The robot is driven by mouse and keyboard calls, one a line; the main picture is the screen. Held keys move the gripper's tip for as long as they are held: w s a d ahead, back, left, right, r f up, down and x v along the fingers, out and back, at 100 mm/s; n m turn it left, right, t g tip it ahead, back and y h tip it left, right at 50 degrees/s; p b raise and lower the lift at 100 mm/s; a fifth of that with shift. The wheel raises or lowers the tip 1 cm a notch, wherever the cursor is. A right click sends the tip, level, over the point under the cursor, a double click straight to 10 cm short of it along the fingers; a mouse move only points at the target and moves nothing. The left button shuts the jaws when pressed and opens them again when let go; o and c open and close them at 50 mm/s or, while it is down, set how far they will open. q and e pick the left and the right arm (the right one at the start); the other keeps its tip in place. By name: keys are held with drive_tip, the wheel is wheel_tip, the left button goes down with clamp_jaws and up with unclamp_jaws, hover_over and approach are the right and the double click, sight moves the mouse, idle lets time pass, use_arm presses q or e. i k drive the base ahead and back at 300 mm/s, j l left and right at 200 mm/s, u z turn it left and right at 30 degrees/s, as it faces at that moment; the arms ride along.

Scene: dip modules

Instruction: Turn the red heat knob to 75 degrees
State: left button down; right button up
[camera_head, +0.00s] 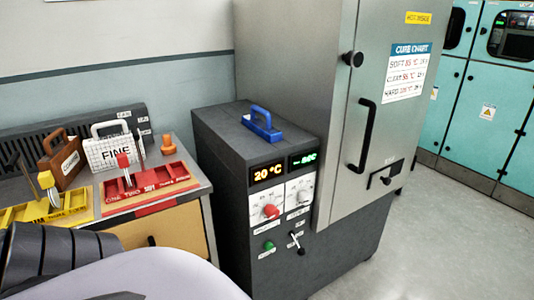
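The red heat knob (271,211) sits on a white dial plate on the front of a dark grey control cabinet (225,170). Its exact pointer angle is too small to read. Above it an orange display (268,173) reads 20 °C. Neither gripper shows in the head view. A pale, rounded part and a dark ribbed part at the lower left look like my own arm, well left of the knob and apart from it.
A second white dial (299,190) and a green display (303,160) are right of the knob. Below are a green button (268,246) and a black lever (297,243). A blue-handled block (262,123) lies on top. A tall grey oven (340,130) with a cure chart (408,72) stands right.

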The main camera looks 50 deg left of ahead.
sight(271, 211)
drive_tip(key=u, duration=1.8)
drive_tip(key=i+l+u, duration=0.2)
drive_tip(key=l, duration=0.25)
drive_tip(key=i+l+u, duration=0.15)
drive_tip(key=l, duration=0.3)
drive_tip(key=i+l+u, duration=0.2)
drive_tip(key=l, duration=0.3)
drive_tip(key=l+u, duration=0.2)
drive_tip(key=l, duration=0.3)
